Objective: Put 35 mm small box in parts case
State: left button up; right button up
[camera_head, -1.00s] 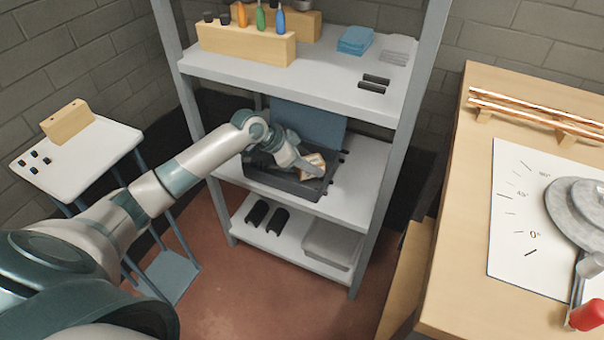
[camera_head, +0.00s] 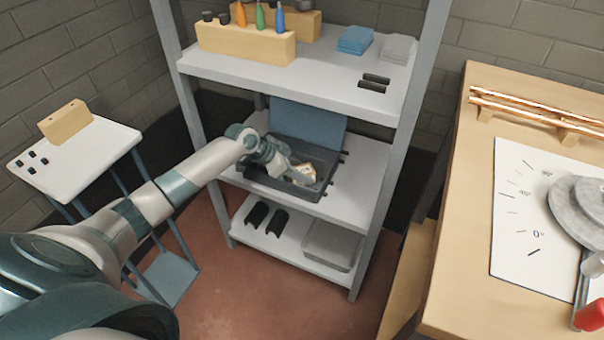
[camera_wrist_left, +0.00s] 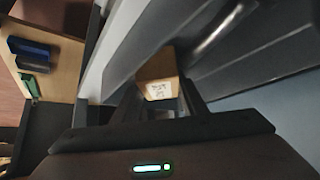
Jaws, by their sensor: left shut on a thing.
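The small box (camera_head: 304,174) is tan cardboard with a white label. It shows between the fingers in the left wrist view (camera_wrist_left: 158,80). My left gripper (camera_head: 296,173) is shut on it and holds it inside the open parts case, low between the walls. I cannot tell whether the box touches the case floor. The parts case (camera_head: 278,189) is a dark grey tray with a raised blue-grey lid (camera_head: 308,122) behind, on the middle shelf. The near wall and the gripper hide part of the box. My right gripper is not in view.
The upper shelf (camera_head: 330,92) hangs above the case, with a wooden tool holder (camera_head: 245,45). Shelf posts (camera_head: 395,170) stand on both sides. The lower shelf holds black half-round pieces (camera_head: 266,216) and a grey bin (camera_head: 332,243). The middle shelf is clear right of the case.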

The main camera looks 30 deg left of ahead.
pick_arm(q)
jog(key=shift+f, duration=0.2)
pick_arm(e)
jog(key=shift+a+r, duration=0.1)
pick_arm(q)
jog(key=shift+f, duration=0.1)
jog(key=o, duration=0.8)
jog(key=shift+o, duration=0.2)
jog(key=shift+r, duration=0.2)
jog(key=p+v, duration=0.1)
jog(key=v, duration=1.1)
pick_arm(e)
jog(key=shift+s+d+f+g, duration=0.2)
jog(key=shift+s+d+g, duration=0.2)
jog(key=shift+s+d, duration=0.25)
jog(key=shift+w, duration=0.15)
